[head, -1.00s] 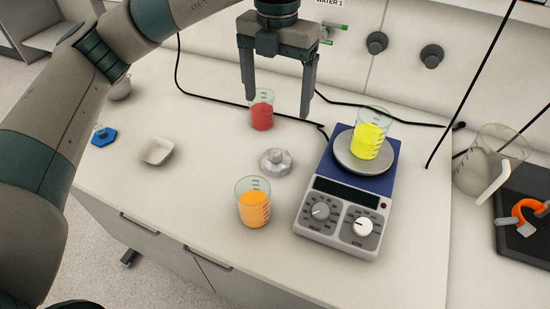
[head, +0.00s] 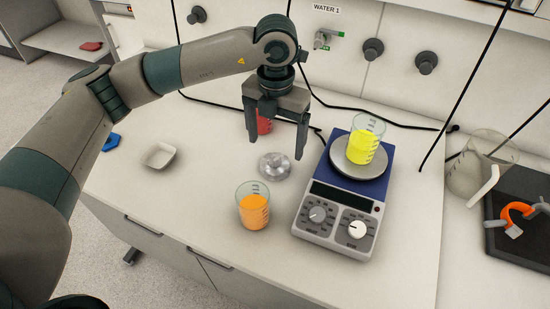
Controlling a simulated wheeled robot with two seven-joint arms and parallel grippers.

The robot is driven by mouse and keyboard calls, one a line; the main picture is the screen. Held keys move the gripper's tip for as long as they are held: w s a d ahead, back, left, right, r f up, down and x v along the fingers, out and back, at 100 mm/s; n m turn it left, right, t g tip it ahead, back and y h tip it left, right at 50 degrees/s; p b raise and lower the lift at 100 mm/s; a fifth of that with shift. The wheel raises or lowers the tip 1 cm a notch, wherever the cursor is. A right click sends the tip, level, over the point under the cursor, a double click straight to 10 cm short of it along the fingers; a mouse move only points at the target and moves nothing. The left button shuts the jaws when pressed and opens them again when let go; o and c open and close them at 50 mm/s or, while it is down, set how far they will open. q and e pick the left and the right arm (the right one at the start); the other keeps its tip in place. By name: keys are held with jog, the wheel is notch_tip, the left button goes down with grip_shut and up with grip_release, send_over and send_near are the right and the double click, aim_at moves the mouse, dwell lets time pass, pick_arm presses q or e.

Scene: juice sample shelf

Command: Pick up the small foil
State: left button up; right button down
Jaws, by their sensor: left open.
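The small foil (head: 275,165) is a crumpled silver piece lying on the white bench, between the red and orange beakers and left of the hot plate. My left gripper (head: 275,148) points down with its two fingers spread apart and nothing between them. In the picture its fingertips are just above the foil, one toward each side; the exact height gap is hard to tell. My right gripper is not in view.
A red beaker (head: 264,124) stands behind the gripper, partly hidden. An orange beaker (head: 253,207) stands in front of the foil. The blue hot plate (head: 335,210) holds a yellow beaker (head: 364,142). A white dish (head: 158,156) lies left, with clear bench between.

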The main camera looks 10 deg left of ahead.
aim_at(275, 157)
pick_arm(q)
jog(key=shift+f, duration=0.9)
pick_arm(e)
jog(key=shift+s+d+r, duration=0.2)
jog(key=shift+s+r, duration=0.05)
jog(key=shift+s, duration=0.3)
pick_arm(q)
jog(key=shift+f+p, duration=0.85)
jog(key=shift+p, duration=0.2)
notch_tip(275, 157, down, 2)
jog(key=shift+w+a+f+p, duration=0.1)
jog(key=shift+p, duration=0.4)
jog(key=shift+f, duration=0.65)
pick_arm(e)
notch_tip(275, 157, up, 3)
pick_arm(q)
jog(key=c, duration=1.1)
